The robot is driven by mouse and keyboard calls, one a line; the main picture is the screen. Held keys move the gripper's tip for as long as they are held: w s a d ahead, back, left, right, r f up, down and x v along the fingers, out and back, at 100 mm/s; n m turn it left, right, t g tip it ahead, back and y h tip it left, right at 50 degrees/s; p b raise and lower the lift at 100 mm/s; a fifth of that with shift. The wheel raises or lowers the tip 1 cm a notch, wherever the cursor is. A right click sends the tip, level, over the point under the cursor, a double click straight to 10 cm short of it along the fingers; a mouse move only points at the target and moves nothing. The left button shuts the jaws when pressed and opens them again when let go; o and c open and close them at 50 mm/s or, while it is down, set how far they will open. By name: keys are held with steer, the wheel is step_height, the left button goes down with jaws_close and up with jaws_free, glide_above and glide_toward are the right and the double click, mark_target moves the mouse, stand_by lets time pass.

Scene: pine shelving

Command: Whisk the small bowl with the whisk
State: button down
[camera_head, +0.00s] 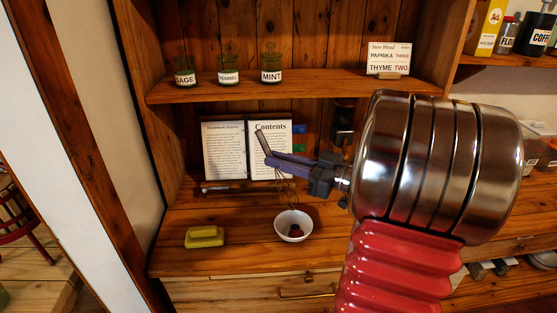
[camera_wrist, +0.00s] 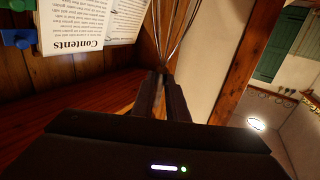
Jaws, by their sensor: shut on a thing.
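The small white bowl (camera_head: 282,233) stands on the wooden counter, with a small dark reddish thing inside it. My gripper (camera_head: 268,158) is above and behind the bowl, shut on the whisk (camera_head: 287,190). The thin wires of the whisk hang below the fingers, over or just behind the bowl's back rim; I cannot tell whether they reach inside. In the wrist view, the wires (camera_wrist: 172,38) stretch away beyond the closed fingers (camera_wrist: 165,95). The bowl does not show in the wrist view.
A yellow block (camera_head: 205,237) lies left of the bowl. An open book (camera_head: 225,150) stands at the back, with a thin dark object (camera_head: 228,188) before it. A shelf (camera_head: 300,88) holding green jars (camera_head: 228,70) and a card (camera_head: 389,59) runs above. Bare counter separates block and bowl.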

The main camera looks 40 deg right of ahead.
mark_target(280, 188)
steer(key=shift+f, duration=4.25)
steer(key=shift+s+a, duration=0.1)
